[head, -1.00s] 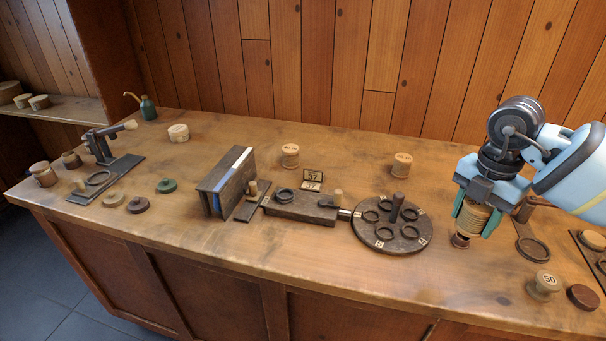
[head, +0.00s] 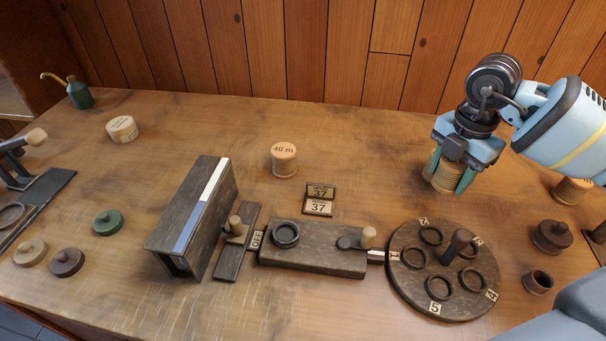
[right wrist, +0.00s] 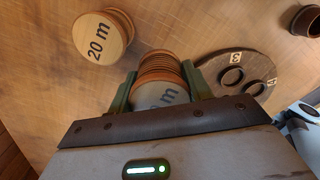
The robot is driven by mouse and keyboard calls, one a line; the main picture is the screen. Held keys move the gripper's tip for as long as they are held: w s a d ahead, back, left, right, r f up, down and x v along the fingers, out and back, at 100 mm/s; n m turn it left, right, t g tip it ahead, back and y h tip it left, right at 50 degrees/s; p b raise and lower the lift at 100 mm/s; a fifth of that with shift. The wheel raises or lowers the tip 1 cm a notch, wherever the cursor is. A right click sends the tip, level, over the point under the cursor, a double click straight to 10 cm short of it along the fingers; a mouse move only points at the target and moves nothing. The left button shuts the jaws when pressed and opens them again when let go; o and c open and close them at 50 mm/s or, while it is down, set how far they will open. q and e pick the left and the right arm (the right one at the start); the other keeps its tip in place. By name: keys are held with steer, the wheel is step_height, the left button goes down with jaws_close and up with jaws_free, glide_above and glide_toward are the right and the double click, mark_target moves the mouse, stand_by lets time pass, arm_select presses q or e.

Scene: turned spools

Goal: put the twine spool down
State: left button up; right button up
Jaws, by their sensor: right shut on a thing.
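The twine spool (head: 454,174), wound with tan cord, is between the fingers of my right gripper (head: 452,180) at the back right of the bench. In the right wrist view, the spool (right wrist: 163,72) sits between both green fingers of the gripper (right wrist: 160,92), its end label partly hidden. The gripper is shut on it. A pale spool edge shows close beside it in the head view; I cannot tell whether the held spool touches the bench. My left gripper is not in view.
A spool marked 20 m (right wrist: 100,38) stands near the held one. The round numbered tray (head: 405,290) lies in front of it. A 40 m spool (head: 284,160) stands to the left. A lidded dark pot (head: 552,236) and small cup (head: 538,282) stand right. Bench between the spools is clear.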

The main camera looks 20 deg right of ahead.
steer(key=shift+a, duration=0.2)
steer(key=p, duration=0.1)
glide_above(364, 180)
steer(key=s+d, duration=0.1)
steer(key=shift+s+d+f, duration=0.15)
steer(key=shift+d+f, duration=0.05)
steer(key=shift+f, duration=0.4)
steer(key=shift+w+a+f, duration=0.1)
steer(key=shift+w+a, duration=0.45)
steer(key=shift+a, duration=0.1)
steer(key=shift+f, duration=1.75)
steer(key=shift+f, duration=0.15)
steer(key=o, duration=1)
